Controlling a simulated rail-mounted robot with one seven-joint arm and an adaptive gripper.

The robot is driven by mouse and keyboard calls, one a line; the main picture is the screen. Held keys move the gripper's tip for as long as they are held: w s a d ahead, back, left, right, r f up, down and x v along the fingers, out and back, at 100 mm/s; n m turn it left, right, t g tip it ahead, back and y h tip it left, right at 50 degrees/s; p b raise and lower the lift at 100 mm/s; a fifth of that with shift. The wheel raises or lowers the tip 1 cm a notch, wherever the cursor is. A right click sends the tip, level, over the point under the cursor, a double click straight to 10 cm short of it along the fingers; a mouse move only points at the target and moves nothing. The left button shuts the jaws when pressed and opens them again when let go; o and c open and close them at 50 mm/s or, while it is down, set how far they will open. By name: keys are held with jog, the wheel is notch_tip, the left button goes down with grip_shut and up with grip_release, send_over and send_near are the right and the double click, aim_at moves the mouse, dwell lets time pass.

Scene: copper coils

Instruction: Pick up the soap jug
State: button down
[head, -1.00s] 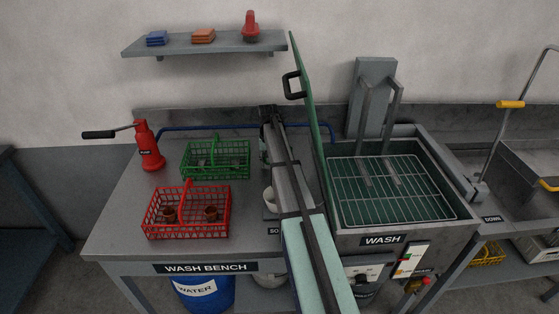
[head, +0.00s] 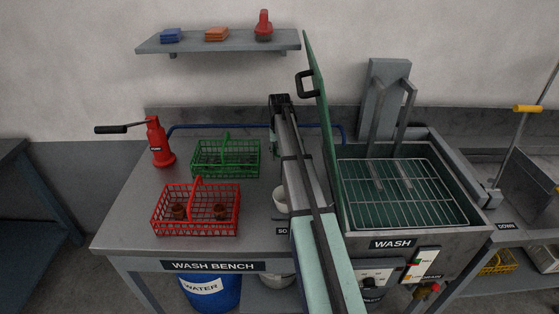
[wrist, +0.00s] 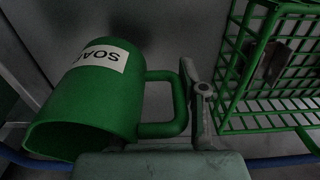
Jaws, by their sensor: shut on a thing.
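The green soap jug (wrist: 92,100) with a white "SOAP" label fills the left of the wrist view. Its looped handle (wrist: 168,104) points toward my gripper (wrist: 198,95). The finger pads meet at the handle's outer side, and my gripper is shut on it. In the head view my gripper (head: 280,104) is at the far end of my outstretched arm, over the back of the wash bench. The jug is hidden there behind my arm. I cannot tell how far it is above the bench.
A green wire basket (head: 226,158) is close to the gripper's left. A red basket (head: 196,210) with brown coils and a red pump (head: 158,142) stand farther left. A white cup (head: 280,202) is beside my arm. The raised green lid (head: 321,100) and wash tank (head: 405,195) are right.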

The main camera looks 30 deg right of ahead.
jog(key=shift+r+b, duration=0.6)
jog(key=shift+r, duration=2.5)
dwell(0.7)
